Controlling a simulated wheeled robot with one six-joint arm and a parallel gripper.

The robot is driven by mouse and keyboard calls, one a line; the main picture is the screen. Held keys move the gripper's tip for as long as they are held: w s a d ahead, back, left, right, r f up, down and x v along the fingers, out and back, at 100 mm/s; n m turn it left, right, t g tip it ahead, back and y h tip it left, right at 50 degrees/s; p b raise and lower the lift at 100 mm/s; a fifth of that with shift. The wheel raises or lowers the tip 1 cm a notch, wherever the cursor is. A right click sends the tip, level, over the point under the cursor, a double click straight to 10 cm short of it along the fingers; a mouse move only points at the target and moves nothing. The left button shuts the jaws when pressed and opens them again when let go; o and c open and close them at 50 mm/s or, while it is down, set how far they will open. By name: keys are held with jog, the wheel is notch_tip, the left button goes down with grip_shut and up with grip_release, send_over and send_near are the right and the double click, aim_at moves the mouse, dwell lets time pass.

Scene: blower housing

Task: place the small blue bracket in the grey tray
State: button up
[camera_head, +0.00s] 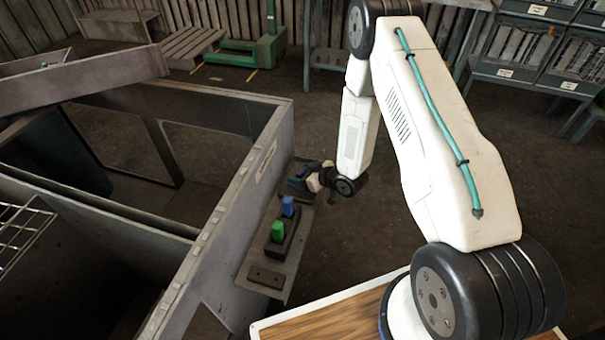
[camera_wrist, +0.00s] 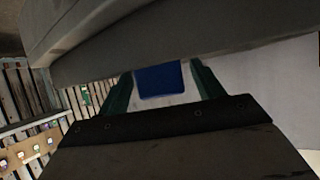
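My gripper (camera_head: 312,182) is at the far end of a narrow grey shelf beside the housing, small and partly hidden in the head view. In the wrist view its two green fingers (camera_wrist: 163,78) stand apart with a blue piece (camera_wrist: 158,80) between them. Whether they touch it is unclear. In the head view a blue block (camera_head: 288,206) and a green block (camera_head: 278,231) stand upright in a dark holder (camera_head: 290,245) on the shelf. I cannot tell which blue piece is the bracket. No grey tray can be told apart with certainty.
The grey housing (camera_head: 225,215) has tall walls and open compartments left of the shelf (camera_head: 288,280). A dark flat block (camera_head: 267,277) lies at the shelf's near end. A large grey surface (camera_wrist: 170,45) is close above the fingers. Floor (camera_head: 340,245) right of the shelf is clear.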

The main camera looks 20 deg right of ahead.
jog(key=shift+s+r, duration=0.1)
jog(key=shift+r, duration=0.1)
jog(key=v, duration=1.2)
jog(key=w+d+r+g+h, duration=0.2)
jog(key=w+d+r+h, duration=0.15)
jog(key=r, duration=0.75)
jog(key=s+d+r+m+g+h, duration=0.1)
jog(key=s+r+h, duration=0.15)
jog(key=r, duration=0.35)
jog(key=s+d+r+m+g+h, duration=0.1)
jog(key=s+r+m, duration=0.15)
jog(key=r, duration=0.45)
jog(key=s+a+r+m+g, duration=0.1)
jog(key=s+a+r, duration=0.1)
jog(key=s+r, duration=0.3)
jog(key=s+a+r+g, duration=0.2)
jog(key=s+r, duration=0.3)
jog(key=s, duration=0.8)
jog(key=s+a+r+m+g, duration=0.1)
jog(key=s+a+r+g, duration=0.1)
jog(key=s+r, duration=0.3)
jog(key=s+a, duration=0.1)
jog(key=s, duration=0.3)
jog(key=shift+s+a+m+y, duration=0.2)
jog(key=shift+a+m+y, duration=0.15)
jog(key=shift+a+y, duration=0.05)
